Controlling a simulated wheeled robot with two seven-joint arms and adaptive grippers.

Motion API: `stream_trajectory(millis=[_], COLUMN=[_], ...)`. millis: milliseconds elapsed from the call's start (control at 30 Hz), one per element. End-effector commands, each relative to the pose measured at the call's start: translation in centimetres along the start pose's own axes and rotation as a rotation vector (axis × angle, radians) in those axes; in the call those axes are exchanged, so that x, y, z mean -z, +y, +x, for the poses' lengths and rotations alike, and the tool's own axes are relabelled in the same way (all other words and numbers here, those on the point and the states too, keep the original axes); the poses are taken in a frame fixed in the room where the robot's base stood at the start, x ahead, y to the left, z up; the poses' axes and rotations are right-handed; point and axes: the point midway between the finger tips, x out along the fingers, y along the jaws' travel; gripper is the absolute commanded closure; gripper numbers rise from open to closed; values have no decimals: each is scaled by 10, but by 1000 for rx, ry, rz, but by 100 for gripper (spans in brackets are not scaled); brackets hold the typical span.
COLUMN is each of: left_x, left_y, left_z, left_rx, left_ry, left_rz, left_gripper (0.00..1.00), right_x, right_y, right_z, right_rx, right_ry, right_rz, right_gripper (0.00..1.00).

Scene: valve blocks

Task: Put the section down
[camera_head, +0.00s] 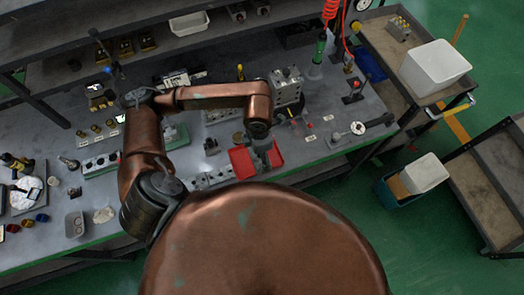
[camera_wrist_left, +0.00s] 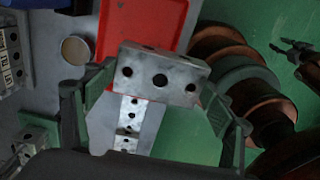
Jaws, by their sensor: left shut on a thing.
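The section is a grey metal block with round holes (camera_wrist_left: 160,75), held between the two fingers of my left gripper (camera_wrist_left: 157,85) in the left wrist view. The fingers press on its two ends. In the head view my left gripper (camera_head: 262,158) hangs at the right part of the red tray (camera_head: 242,162), and the arm and gripper hide the block there. The red tray also shows behind the block in the left wrist view (camera_wrist_left: 140,22). A dark pronged shape, apparently my right gripper (camera_wrist_left: 290,52), shows small at the right of that view; its opening is unclear.
A strip of smaller holed metal blocks (camera_wrist_left: 130,112) lies beyond the held block. A round tin (camera_wrist_left: 76,49) sits left of the tray. A grey valve block (camera_head: 287,85) stands behind the gripper. The bench front edge is close; green floor lies beyond.

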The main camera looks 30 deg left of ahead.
Motion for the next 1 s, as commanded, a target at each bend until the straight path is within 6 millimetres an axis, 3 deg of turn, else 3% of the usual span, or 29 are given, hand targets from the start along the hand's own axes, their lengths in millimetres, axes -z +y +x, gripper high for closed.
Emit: stream_trajectory(millis=[200,333,567,800,1000], left_x=[-19,-25,-30,-31,-32], left_y=[27,36,44,46,46], left_z=[36,48,59,90,92], left_rx=[3,1,1,1,0], left_ry=[1,-1,-1,-1,-2], left_rz=[-2,1,0,2,2], left_gripper=[63,63,63,63,63], right_x=[0,-2,-6,-7,-7], right_y=[0,0,0,0,-1], right_z=[0,-1,-1,0,0], right_rx=[0,0,0,0,1], right_ry=[0,-3,-8,-9,-9], right_rz=[0,0,1,1,1], right_gripper=[60,60,60,60,60])
